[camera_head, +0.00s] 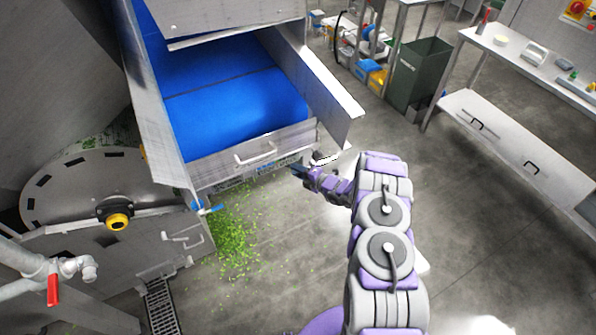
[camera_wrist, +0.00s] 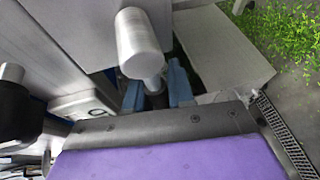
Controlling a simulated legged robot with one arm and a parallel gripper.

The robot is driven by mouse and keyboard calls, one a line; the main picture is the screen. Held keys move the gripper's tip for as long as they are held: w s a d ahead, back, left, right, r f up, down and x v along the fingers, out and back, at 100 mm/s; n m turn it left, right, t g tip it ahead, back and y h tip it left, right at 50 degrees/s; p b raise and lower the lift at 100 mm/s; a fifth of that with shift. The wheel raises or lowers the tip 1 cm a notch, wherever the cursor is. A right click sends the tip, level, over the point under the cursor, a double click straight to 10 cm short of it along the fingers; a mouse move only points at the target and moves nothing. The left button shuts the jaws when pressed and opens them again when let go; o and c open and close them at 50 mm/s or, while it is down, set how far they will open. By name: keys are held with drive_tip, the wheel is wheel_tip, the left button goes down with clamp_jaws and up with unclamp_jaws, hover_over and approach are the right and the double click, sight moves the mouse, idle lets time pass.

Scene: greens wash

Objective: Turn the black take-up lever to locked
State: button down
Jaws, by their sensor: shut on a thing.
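In the wrist view, my gripper (camera_wrist: 158,92) has its two blue fingers closed about a dark piece (camera_wrist: 156,100), which I take for the black take-up lever. Most of it is hidden by a grey metal cylinder (camera_wrist: 139,45) that stands in front and by my wrist. In the head view, my gripper (camera_head: 300,171) is at the lower right corner of the blue-belted conveyor (camera_head: 235,110), beside its frame. The lever cannot be made out there. The lever's angle and any locked mark cannot be read.
A black rounded part (camera_wrist: 15,112) and a pale plate (camera_wrist: 85,104) sit left of my fingers. Green leaf scraps (camera_head: 235,237) lie on the floor near a drain grate (camera_head: 160,306). A blue-handled valve (camera_head: 207,207) is nearby.

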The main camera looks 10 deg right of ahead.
drive_tip(key=shift+f, duration=0.1)
drive_tip(key=shift+s+r+m+b, duration=0.1)
drive_tip(key=shift+r+m+b, duration=0.25)
drive_tip(key=shift+b, duration=0.2)
drive_tip(key=c, duration=1.1)
unclamp_jaws()
drive_tip(key=p+v, duration=0.1)
drive_tip(key=v, duration=0.4)
drive_tip(key=p+v, duration=0.1)
drive_tip(key=v, duration=0.5)
drive_tip(key=p+v, duration=0.1)
drive_tip(key=v, duration=0.5)
drive_tip(key=shift+d+f, duration=0.35)
